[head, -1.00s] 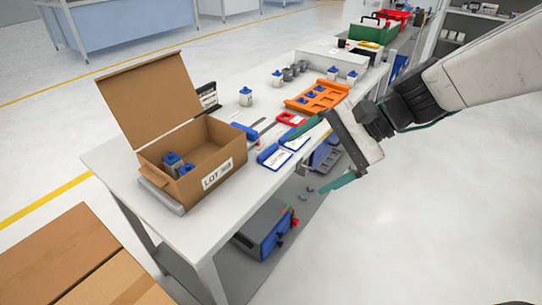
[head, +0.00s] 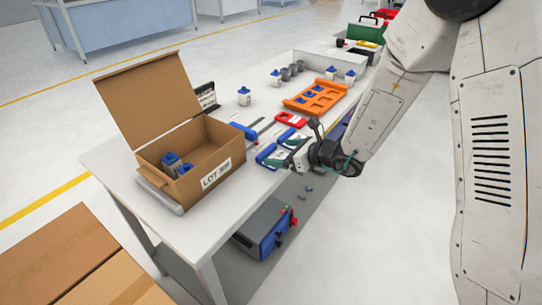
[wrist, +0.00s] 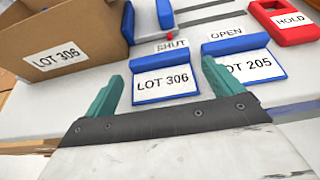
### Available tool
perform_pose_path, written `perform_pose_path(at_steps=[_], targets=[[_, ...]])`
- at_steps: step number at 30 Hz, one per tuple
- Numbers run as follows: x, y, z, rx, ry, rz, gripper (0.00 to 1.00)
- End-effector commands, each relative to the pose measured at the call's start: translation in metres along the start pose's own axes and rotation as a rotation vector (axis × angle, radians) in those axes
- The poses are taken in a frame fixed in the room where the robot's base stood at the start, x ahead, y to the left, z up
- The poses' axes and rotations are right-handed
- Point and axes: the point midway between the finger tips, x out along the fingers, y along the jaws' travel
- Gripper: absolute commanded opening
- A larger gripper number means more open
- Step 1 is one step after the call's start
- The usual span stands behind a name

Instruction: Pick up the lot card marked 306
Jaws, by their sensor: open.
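The lot card marked 306 (wrist: 164,82) lies on the table in the wrist view, white with a blue top edge, below the word SHUT. My gripper (wrist: 160,84) is open, its two teal fingers on either side of this card's lower part in the picture. I cannot tell how high they are above it. In the head view my gripper (head: 296,157) is at the table's front edge, over the cards, and partly hides them. A similar blue-edged card marked 205 (wrist: 243,64) lies just to the right, below the word OPEN.
An open cardboard box (wrist: 65,38) labelled LOT 306 stands to the left; in the head view the box (head: 160,158) holds blue-topped items. A red HOLD frame (wrist: 283,25) lies to the right. An orange tray (head: 297,105) and several small containers are farther along the table.

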Motion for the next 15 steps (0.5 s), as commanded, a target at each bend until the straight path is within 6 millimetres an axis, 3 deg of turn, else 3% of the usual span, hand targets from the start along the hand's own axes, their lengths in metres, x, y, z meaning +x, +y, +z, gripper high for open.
perform_pose_path(at_steps=[9,15], targets=[[0.043,0.002,-0.002,-0.002,0.001,0.003,0.92],[0.048,0.002,-0.001,-0.002,0.001,0.002,0.92]])
